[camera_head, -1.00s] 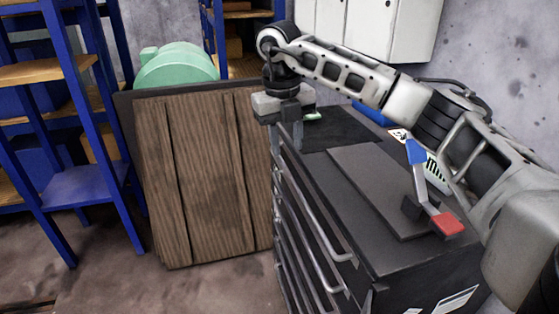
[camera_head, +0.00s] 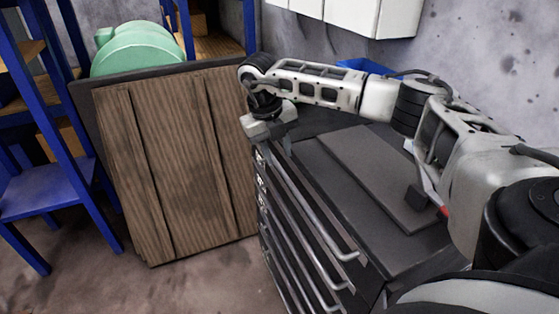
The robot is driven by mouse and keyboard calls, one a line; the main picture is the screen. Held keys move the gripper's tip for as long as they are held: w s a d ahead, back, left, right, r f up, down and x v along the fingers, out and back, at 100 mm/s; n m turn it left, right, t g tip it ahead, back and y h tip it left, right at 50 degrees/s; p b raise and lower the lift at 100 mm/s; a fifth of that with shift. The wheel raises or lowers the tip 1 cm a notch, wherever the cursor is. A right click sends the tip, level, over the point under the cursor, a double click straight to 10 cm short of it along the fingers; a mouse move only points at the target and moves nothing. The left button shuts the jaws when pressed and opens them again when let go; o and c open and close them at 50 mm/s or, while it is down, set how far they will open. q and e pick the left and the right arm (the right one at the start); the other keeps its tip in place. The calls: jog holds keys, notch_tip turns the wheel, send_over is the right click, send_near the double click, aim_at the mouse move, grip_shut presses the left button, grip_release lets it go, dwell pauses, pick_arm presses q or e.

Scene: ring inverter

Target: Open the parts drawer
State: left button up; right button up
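The parts drawer is in a dark metal cabinet (camera_head: 390,250) with several drawers stacked in its front, each with a long grey bar handle. The top handle (camera_head: 318,215) runs along the upper front edge. My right gripper (camera_head: 284,148) points down at the far end of this handle, close to it or touching it. Its fingers are small and partly hidden, so I cannot tell whether they are open or shut on the bar. I cannot clearly see any drawer standing out. My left gripper is out of view.
A grey board (camera_head: 375,170) with a dark block lies on the cabinet top, partly behind my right arm. A brown wooden crate (camera_head: 180,170) stands left of the cabinet. Blue shelving (camera_head: 60,130) is further left. Floor shows in front of the crate.

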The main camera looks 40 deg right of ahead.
aim_at(281, 169)
jog(key=shift+s+d+f, duration=0.1)
jog(key=shift+d+f, duration=0.1)
jog(key=shift+f, duration=0.8)
jog(key=shift+d+f, duration=0.15)
jog(key=shift+f, duration=0.85)
grip_shut()
